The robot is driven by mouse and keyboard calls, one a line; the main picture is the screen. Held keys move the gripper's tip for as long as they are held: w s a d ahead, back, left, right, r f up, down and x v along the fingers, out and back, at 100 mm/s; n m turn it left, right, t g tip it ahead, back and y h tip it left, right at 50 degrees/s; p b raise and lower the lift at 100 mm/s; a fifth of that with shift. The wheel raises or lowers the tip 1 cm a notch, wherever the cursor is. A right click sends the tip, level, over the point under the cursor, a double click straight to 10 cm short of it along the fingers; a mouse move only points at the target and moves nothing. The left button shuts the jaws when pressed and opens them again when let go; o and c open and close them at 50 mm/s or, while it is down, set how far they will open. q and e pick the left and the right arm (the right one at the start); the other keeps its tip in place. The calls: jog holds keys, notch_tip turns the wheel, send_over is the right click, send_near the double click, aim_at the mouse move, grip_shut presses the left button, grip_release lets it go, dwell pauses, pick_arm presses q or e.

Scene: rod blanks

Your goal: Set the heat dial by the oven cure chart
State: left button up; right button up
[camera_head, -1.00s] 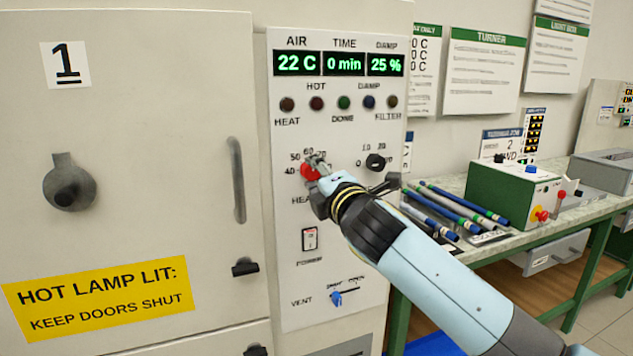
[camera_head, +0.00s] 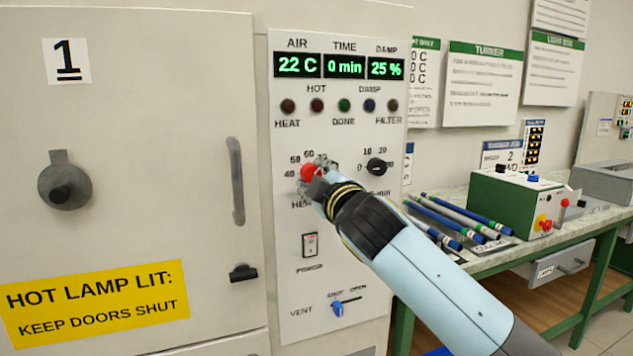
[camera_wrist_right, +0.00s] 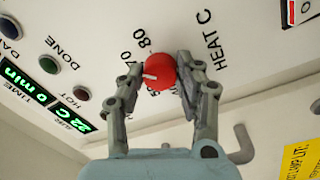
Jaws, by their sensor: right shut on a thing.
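The red heat dial (camera_head: 308,172) is on the oven's white control panel (camera_head: 290,240), below the row of lamps. In the right wrist view the dial (camera_wrist_right: 161,70) is round, with a white pointer mark, and the label HEAT C beside it. My right gripper (camera_head: 318,168) is shut on the dial, one finger on each side of it. In the right wrist view both fingers (camera_wrist_right: 160,84) touch the dial. The gripper hides part of the dial's scale. The oven cure chart cannot be made out among the wall sheets. My left gripper is out of view.
The displays (camera_head: 338,65) read 22 C, 0 min and 25 %. A black dial (camera_head: 376,166), a power switch (camera_head: 310,244) and a blue vent slider (camera_head: 337,309) are nearby. The oven door handle (camera_head: 236,182) juts out at left. Rods (camera_head: 440,222) lie on the bench at right.

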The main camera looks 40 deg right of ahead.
jog(key=shift+f, duration=0.15)
dwell(0.4)
jog(key=o, duration=1.1)
jog(key=shift+o, duration=0.2)
jog(key=v, duration=1.2)
jog(key=shift+d, duration=0.1)
